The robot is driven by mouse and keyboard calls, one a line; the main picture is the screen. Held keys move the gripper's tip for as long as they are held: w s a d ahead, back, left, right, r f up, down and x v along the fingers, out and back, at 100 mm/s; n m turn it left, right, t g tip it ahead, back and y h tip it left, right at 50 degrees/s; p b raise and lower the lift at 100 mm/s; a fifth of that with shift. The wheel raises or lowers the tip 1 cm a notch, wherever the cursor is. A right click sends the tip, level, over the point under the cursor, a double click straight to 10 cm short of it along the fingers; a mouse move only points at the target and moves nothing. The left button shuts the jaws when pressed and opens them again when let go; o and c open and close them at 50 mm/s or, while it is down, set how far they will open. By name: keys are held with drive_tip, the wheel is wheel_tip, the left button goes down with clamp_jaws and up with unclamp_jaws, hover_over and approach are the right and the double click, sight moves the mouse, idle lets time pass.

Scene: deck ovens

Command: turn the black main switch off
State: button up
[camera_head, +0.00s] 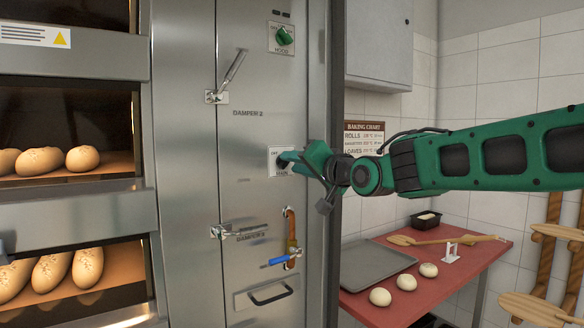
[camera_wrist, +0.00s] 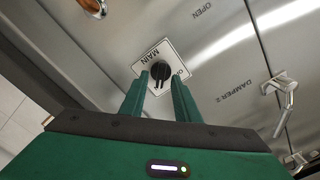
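The black main switch (camera_wrist: 160,74) is a round knob on a white plate (camera_wrist: 177,55) marked MAIN, on the steel oven panel. In the head view the plate (camera_head: 273,160) shows beside my gripper, and the knob is mostly hidden behind the fingers. My gripper (camera_head: 285,160) reaches in from the right with its fingertips at the plate. In the wrist view my gripper's two green fingers (camera_wrist: 160,85) stand apart, one on each side of the knob. I cannot tell whether they touch it.
A green knob (camera_head: 284,36) sits higher on the panel. Ovens with loaves (camera_head: 72,158) stand left. A red table (camera_head: 440,275) with a tray is at right.

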drive_tip(key=shift+w+a, duration=0.3)
drive_tip(key=shift+w, duration=0.1)
clamp_jaws()
